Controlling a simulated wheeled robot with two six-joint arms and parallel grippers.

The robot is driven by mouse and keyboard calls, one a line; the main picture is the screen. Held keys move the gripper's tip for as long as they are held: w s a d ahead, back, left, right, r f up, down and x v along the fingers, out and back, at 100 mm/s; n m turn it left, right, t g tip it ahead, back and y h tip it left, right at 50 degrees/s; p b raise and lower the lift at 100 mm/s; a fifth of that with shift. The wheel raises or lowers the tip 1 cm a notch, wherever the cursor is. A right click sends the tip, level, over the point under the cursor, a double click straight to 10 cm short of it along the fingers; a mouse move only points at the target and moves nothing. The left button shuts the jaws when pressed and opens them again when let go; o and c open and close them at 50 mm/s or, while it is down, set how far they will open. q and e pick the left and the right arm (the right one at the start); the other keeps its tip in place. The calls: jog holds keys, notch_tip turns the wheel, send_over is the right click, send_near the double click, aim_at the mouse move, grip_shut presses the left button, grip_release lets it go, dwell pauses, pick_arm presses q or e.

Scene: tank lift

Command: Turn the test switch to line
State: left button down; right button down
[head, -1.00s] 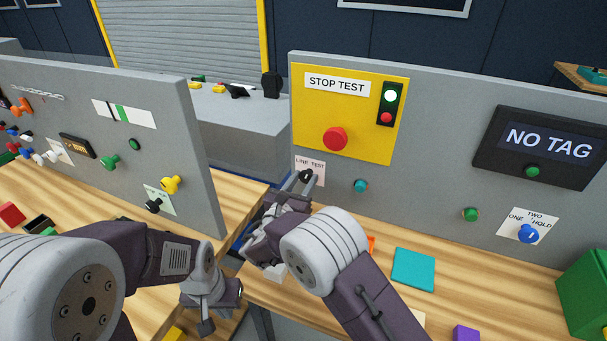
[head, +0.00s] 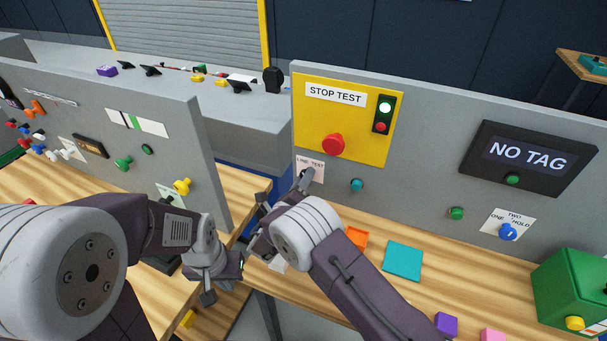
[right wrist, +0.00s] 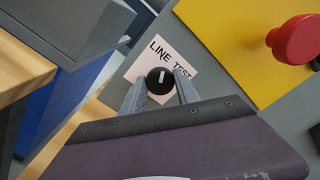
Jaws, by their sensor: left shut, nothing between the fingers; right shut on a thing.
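The test switch is a small black round knob (right wrist: 160,80) with a white mark, on a pale plate (right wrist: 143,67) lettered LINE TEST. In the right wrist view the mark points up the picture, towards the word LINE. My right gripper (right wrist: 161,92) is shut on the knob, one finger on each side. In the head view my right gripper (head: 304,182) is at the plate (head: 311,168) and its fingers mostly hide the knob. My left gripper (head: 225,274) is shut and empty, low in front of the gap between the benches.
Above the switch is a yellow STOP TEST panel (head: 350,107) with a red button (head: 333,145) and a lit white lamp. A teal button (head: 357,185) sits right of the switch. Another grey panel (head: 205,150) stands close on the left. Loose blocks lie on the bench.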

jog(key=shift+d+n+p, duration=0.15)
jog(key=shift+n+p, duration=0.35)
jog(key=shift+n, duration=0.4)
jog(key=c, duration=1.1)
grip_release()
jog(key=shift+o, duration=1)
jog(key=shift+w+d+f, duration=0.1)
